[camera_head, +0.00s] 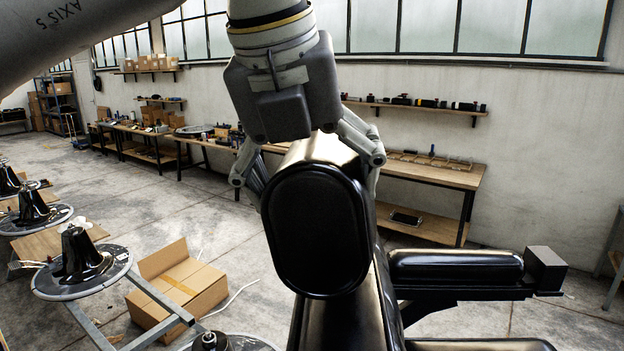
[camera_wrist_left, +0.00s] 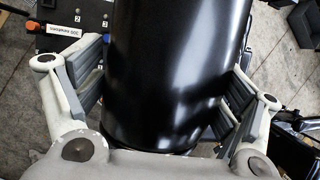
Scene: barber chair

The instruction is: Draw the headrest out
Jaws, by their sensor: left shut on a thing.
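The black padded headrest (camera_head: 318,230) sits at the top of the black barber chair's backrest (camera_head: 343,322) in the head view. My left gripper (camera_head: 310,172) comes down on it from above and is shut on it, one finger on each side. In the left wrist view the headrest (camera_wrist_left: 178,75) fills the middle, with the pads of my left gripper (camera_wrist_left: 165,95) against or close to its two sides. The joint between headrest and backrest is hidden behind the headrest's front. My right gripper is not in view.
The chair's armrest (camera_head: 455,266) reaches out to the right. Workbenches (camera_head: 435,172) line the back wall. Open floor lies behind the box.

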